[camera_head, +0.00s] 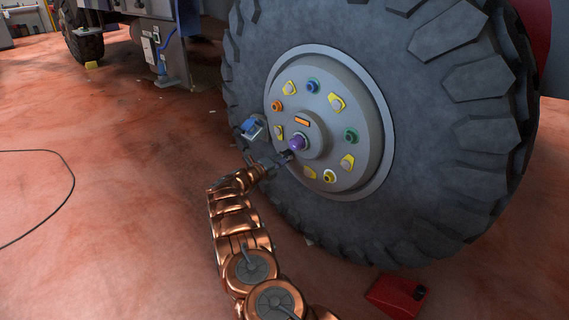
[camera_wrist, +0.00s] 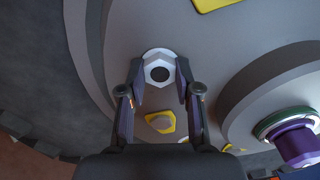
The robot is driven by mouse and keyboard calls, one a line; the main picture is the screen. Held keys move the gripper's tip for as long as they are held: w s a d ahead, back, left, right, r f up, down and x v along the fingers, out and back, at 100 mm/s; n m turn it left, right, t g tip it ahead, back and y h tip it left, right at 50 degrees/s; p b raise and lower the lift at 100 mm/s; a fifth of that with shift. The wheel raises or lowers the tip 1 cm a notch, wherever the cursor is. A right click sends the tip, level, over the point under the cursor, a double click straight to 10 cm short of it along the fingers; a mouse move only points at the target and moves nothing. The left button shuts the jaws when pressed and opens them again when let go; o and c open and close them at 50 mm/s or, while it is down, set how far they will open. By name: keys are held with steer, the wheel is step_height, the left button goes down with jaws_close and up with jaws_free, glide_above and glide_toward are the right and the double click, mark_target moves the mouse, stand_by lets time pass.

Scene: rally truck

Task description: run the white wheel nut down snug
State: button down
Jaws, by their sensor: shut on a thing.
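The white wheel nut (camera_wrist: 158,54) is a hexagon with a dark round centre, seated at the wheel hub face in the wrist view. My gripper (camera_wrist: 160,82) is shut on it, with one dark finger on each side. In the head view my gripper (camera_head: 285,157) reaches the lower left of the grey hub (camera_head: 375,150); the white nut cannot be made out there. Other coloured nuts sit around the hub: blue (camera_head: 313,86), orange (camera_head: 277,106), green (camera_head: 350,135) and yellow (camera_head: 328,177).
Yellow pointer tags (camera_head: 337,103) sit between the nuts. A purple centre piece (camera_head: 297,143) sticks out beside my gripper. The big black tyre (camera_head: 440,190) surrounds the hub. A red can (camera_head: 398,294) is on the ground at lower right. Open ground (camera_head: 110,220) lies to the left.

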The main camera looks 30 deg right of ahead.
steer(key=shift+w+a+m+b, duration=0.1)
steer(key=shift+a+m+b, duration=0.05)
steer(key=shift+m+b, duration=2.6)
steer(key=shift+a+m+b, duration=0.1)
steer(key=shift+m+b, duration=2.2)
steer(key=shift+m, duration=0.85)
steer(key=c, duration=1.1)
jaws_free()
steer(key=shift+r, duration=0.1)
steer(key=o, duration=0.3)
steer(key=shift+d, duration=0.15)
steer(key=v, duration=1.2)
